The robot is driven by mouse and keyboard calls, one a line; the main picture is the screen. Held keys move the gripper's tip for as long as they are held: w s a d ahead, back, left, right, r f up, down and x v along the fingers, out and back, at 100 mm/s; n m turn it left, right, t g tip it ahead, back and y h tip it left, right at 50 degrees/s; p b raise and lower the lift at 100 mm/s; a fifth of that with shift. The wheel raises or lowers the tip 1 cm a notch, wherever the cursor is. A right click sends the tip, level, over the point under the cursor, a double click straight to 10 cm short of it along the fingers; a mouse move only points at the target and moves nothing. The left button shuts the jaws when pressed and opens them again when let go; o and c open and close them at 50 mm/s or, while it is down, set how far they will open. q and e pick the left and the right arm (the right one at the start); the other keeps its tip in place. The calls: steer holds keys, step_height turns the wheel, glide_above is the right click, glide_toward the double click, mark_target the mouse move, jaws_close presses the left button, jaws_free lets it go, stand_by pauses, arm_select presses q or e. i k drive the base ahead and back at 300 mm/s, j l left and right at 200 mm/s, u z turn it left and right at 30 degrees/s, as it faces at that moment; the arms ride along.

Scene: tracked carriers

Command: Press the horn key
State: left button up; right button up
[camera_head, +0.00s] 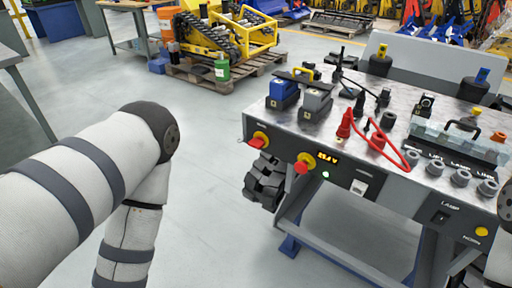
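The horn key is a round yellow button (481,231) on the dark front panel of the bench (330,168), at the right of the head view. The word HORN is printed just below it. A lamp switch (440,217) sits to its left under the label LAMP. My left arm shows at the left, bent, with its forearm running down out of the frame; its gripper is not in view. Part of my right arm shows at the right edge, close to the horn key; its gripper is not in view. Nothing visible covers the button.
The bench top carries a blue block (283,92), a grey block (315,101), red leads (376,138) and a clear-lidded case (460,142). Two red-and-yellow knobs and a lit display line the front panel. Dark blocky links hang below its left end. Open floor lies left of the bench.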

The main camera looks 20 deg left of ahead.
mark_target(481, 231)
steer(key=z, duration=0.4)
steer(key=l+z, duration=0.15)
steer(key=z, duration=0.6)
